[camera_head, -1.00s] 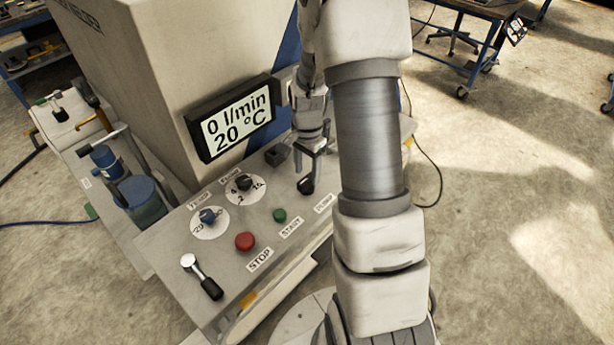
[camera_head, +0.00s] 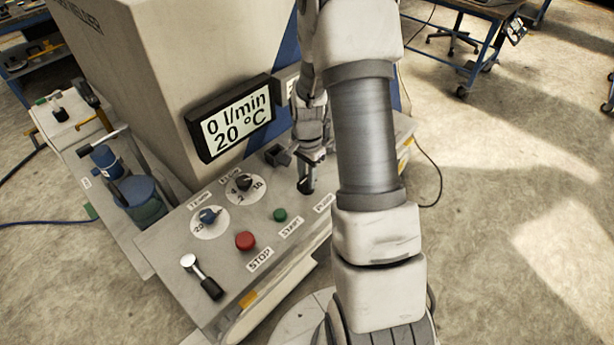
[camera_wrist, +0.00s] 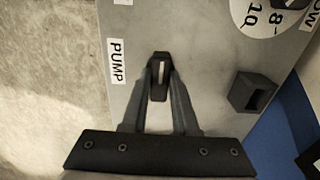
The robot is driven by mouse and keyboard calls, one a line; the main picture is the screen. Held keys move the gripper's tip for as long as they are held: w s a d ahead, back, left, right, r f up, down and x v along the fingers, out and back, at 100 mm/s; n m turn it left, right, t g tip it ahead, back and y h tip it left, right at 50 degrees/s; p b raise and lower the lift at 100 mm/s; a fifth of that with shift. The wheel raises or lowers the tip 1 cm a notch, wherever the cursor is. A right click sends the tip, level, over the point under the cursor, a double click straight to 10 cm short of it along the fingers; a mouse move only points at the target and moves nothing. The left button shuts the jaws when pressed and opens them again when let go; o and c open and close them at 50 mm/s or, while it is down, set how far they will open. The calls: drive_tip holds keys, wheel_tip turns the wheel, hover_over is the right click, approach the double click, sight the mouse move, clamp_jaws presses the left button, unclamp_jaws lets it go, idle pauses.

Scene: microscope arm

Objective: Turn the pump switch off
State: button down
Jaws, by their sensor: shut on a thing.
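The pump switch (camera_wrist: 159,65) is a small black switch with a light strip along its middle, beside the PUMP label (camera_wrist: 117,62) in the wrist view. In the head view the switch (camera_head: 305,186) is dark and sits on the right part of the panel, partly hidden by my gripper. My gripper (camera_wrist: 160,80) is shut on the switch, with one finger on each side of it. In the head view my gripper (camera_head: 308,166) comes down onto it from above.
The sloping panel (camera_head: 190,268) also bears a red STOP button (camera_head: 245,241), a green START button (camera_head: 280,215), a blue temperature knob (camera_head: 208,216), a black flow knob (camera_head: 243,182) and a lever (camera_head: 202,277). The display (camera_head: 232,120) reads 0 l/min and 20 °C. A black square socket (camera_wrist: 252,92) is nearby.

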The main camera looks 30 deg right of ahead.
drive_tip(key=shift+n, duration=0.3)
drive_tip(key=n+b, duration=0.2)
drive_tip(key=n, duration=0.1)
drive_tip(key=shift+n, duration=0.4)
drive_tip(key=n+b, duration=0.1)
drive_tip(key=n, duration=0.3)
drive_tip(key=shift+n, duration=0.3)
drive_tip(key=n, duration=0.4)
drive_tip(key=shift+n, duration=2.4)
drive_tip(key=c, duration=0.7)
unclamp_jaws()
